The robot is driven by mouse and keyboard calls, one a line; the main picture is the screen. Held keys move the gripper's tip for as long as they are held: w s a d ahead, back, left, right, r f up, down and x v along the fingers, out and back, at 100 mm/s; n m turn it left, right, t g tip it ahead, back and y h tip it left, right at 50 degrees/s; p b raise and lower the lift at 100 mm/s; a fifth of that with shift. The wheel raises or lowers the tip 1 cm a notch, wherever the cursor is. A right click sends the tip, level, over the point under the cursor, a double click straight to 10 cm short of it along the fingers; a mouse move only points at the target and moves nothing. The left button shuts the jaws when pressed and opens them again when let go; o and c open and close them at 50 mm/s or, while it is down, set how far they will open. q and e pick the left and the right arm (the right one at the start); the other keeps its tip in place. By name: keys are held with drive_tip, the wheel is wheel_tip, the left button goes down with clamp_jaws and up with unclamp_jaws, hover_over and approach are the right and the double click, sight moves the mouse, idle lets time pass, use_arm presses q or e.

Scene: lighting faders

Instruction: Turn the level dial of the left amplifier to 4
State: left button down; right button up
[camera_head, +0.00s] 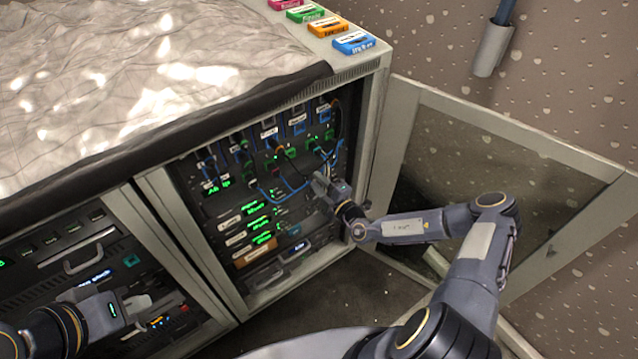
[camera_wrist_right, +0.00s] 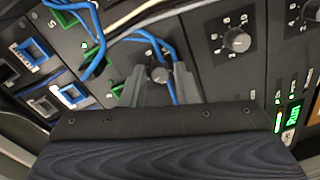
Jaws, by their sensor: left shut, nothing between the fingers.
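In the right wrist view, a dark round dial (camera_wrist_right: 158,75) with a light mark sits on a black panel, with a blue cable just beside it. My right gripper (camera_wrist_right: 160,78) has its fingers apart, one on each side of this dial. Whether they touch it I cannot tell, and its setting is not readable. A second dial (camera_wrist_right: 237,40) with small printed numbers is to the right. In the head view my right gripper (camera_head: 320,184) reaches into the open rack and hides the panel behind it. Which amplifier is the left one is not clear. My left gripper (camera_head: 145,303) is shut and empty, low at the left.
Blue cables (camera_head: 268,192) and green and blue connectors crowd the rack front near my right gripper. An open glass door (camera_head: 450,180) stands to the right, behind my right arm. Coloured boxes (camera_head: 354,43) lie on the rack top. Another rack bay with a handle (camera_head: 90,250) is at the left.

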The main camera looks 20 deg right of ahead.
drive_tip(key=shift+o, duration=1.1)
drive_tip(key=v, duration=0.7)
drive_tip(key=shift+s+d, duration=0.15)
drive_tip(key=shift+s, duration=0.25)
